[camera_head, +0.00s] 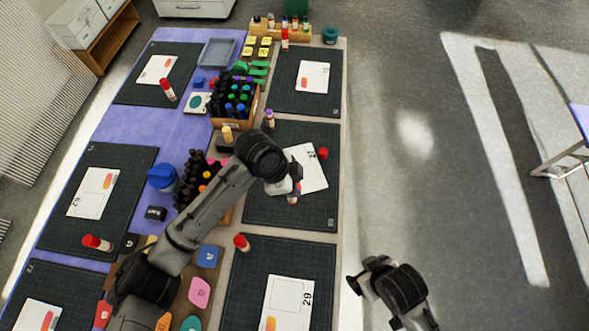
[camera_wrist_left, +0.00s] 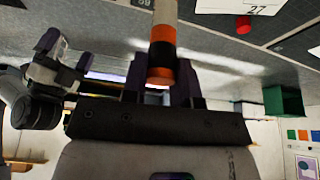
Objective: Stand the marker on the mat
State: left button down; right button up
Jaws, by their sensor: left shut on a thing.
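My left gripper (camera_head: 292,192) is shut on a marker and holds it over the dark mat (camera_head: 262,205) at the middle right of the table. In the left wrist view the marker (camera_wrist_left: 163,40) shows white, orange and black bands between the two fingers of my left gripper (camera_wrist_left: 160,75). In the head view only a small orange part of the marker (camera_head: 293,201) shows below the gripper. Whether it touches the mat cannot be told. My right gripper (camera_head: 360,280) is empty, off the table's right edge, and its fingers look apart.
A white card (camera_head: 307,170) and a red cap-like piece (camera_head: 323,153) lie on this mat. Racks of dark bottles (camera_head: 232,100) stand to the left. Bare mat lies on the near right.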

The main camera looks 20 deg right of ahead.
pick_arm(q)
jog(key=shift+n, duration=0.3)
jog(key=shift+a+f, duration=0.15)
jog(key=shift+a, duration=0.05)
jog(key=w+a+f+b, duration=0.2)
jog(key=w+a+f, duration=0.3)
jog(key=a+f, duration=0.5)
jog(key=shift+f, duration=0.35)
jog(key=shift+w+f, duration=0.15)
jog(key=shift+f, duration=0.05)
jog(key=c, duration=0.9)
grip_release()
